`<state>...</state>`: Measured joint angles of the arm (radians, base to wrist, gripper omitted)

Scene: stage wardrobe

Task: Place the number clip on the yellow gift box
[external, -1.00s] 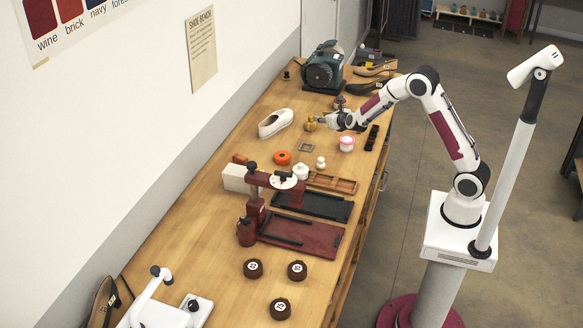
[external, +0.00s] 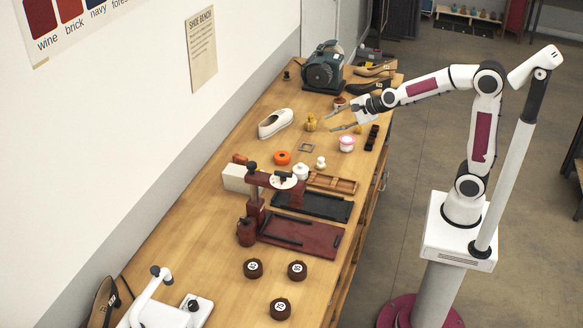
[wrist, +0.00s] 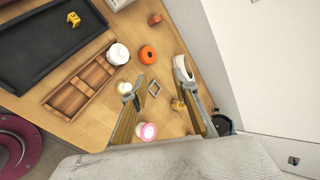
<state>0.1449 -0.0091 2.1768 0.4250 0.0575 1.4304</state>
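A small golden-yellow object (external: 310,123), which looks like the yellow gift box, stands on the bench near the white shoe. In the wrist view it (wrist: 178,105) shows beside my right-hand finger. It seems to have a smaller part on top; I cannot tell whether that is the number clip. Another small yellow piece with dark marks (wrist: 73,18) lies on the black tray in the wrist view; its identity is unclear. My gripper (external: 329,125) is open, with fingers spread wide and nothing between them, just right of the golden object. The wrist view (wrist: 160,75) also shows both fingers apart.
A white shoe (external: 275,123), an orange ring (external: 282,158), a pink-and-white jar (external: 346,144) and a small square frame (external: 306,147) stand around. A wooden compartment tray (external: 333,183), a black tray (external: 312,206) and a dark-red press (external: 255,210) lie nearer. A green machine (external: 323,70) stands behind.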

